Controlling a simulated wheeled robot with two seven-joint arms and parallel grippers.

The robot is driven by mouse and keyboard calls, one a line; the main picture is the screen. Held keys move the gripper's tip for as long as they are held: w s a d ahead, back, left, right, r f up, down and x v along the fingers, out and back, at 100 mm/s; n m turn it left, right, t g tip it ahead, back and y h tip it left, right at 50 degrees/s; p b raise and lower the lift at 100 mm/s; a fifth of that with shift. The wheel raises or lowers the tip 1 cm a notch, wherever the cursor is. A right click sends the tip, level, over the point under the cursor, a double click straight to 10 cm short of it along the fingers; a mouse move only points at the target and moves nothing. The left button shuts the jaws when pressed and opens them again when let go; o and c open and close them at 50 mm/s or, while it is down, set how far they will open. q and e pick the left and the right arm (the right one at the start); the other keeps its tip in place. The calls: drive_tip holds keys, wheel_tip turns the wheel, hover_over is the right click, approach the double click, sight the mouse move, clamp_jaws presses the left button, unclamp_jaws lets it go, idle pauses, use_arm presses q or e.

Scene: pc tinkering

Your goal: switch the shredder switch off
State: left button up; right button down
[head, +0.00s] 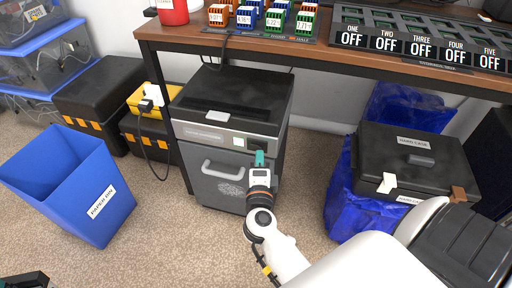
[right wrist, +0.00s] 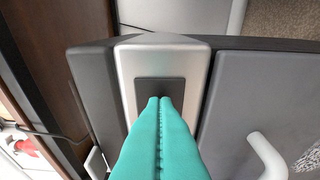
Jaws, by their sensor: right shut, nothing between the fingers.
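The shredder (head: 225,112) stands under the desk, a grey and black box with a silver front strip and a handle. My right gripper (head: 260,158) is at the right end of that strip, its teal fingers shut and empty. In the right wrist view, the shut fingertips (right wrist: 160,100) overlap the lower edge of a dark rectangular switch plate (right wrist: 160,90) on the silver strip. The fingers hide part of the plate. I cannot tell whether they touch it or which way the switch is set. My left gripper is not clearly seen.
A blue paper bin (head: 60,190) stands at the left, with black cases (head: 95,95) behind it. A black hard case (head: 415,155) sits on blue bags at the right. Carpet is free between bin and shredder.

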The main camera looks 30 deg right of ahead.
drive_tip(key=shift+w+d, duration=0.15)
idle(0.3)
drive_tip(key=shift+s+a+p, duration=0.3)
drive_tip(key=shift+s+a, duration=0.65)
drive_tip(key=shift+a, duration=0.2)
drive_tip(key=shift+s+a+p, duration=0.25)
drive_tip(key=shift+s+a, duration=0.7)
drive_tip(key=shift+a, duration=0.15)
